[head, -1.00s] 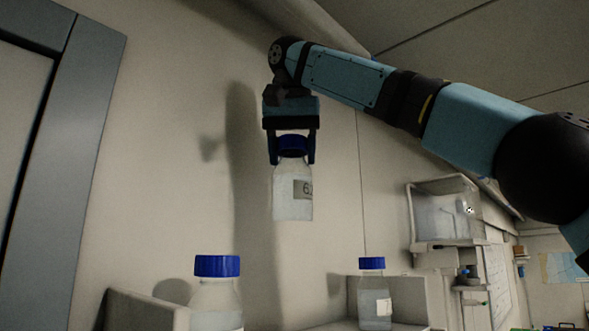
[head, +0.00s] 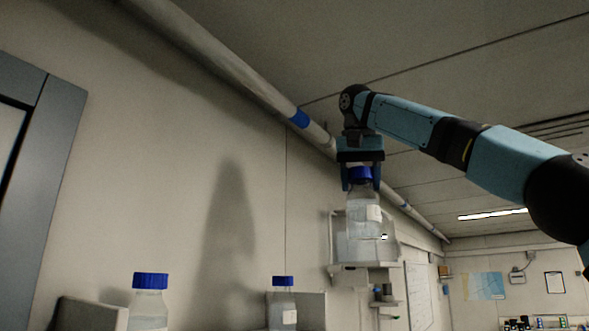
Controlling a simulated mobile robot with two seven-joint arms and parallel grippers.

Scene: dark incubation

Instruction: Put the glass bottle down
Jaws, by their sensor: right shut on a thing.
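My right gripper (head: 360,180) points down and is shut on the blue cap of a clear glass bottle (head: 363,215). The bottle hangs upright in the air with a pale label on its side. Two similar bottles with blue caps stand lower down: a nearer bottle (head: 149,305) at the lower left and a smaller-looking bottle (head: 282,305) at the lower middle. Their bases are cut off by the bottom edge or hidden. My left gripper is not in view.
A pale box-like edge (head: 88,314) stands left of the nearer bottle, and a pale block (head: 311,309) is beside the other. Behind the held bottle is a wall-mounted clear case (head: 385,245). A pipe (head: 230,65) runs along the wall top.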

